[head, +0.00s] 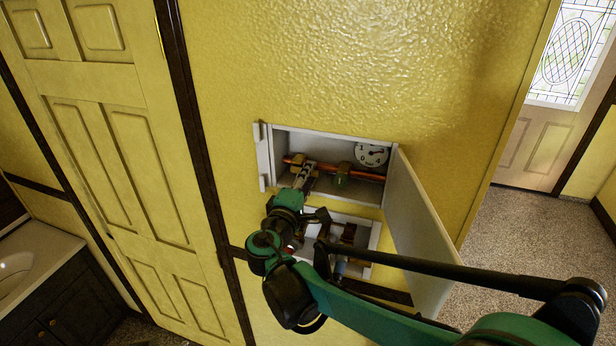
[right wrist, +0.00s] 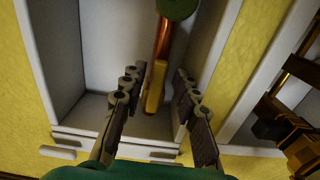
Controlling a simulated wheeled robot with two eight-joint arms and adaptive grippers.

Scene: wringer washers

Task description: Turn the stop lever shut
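A white wall box (head: 330,139) stands open, with a copper pipe (head: 368,175) running across it. A brass fitting (head: 297,158) is at the pipe's left end. It also shows in the right wrist view as a narrow brass piece (right wrist: 155,84); I cannot tell for sure whether this is the stop lever or how it is turned. My right gripper (head: 304,174) reaches into the box's left part. In the right wrist view, the right gripper (right wrist: 157,90) is open, with a finger on either side of the brass piece and gaps visible. My left gripper is not in view.
A round dial (head: 371,154) and a green-and-brass valve (head: 342,173) sit farther right in the box. The box door (head: 418,222) hangs open on the right, near my arm. A second recess (head: 374,234) with pipework lies below. A yellow door (head: 125,130) is left.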

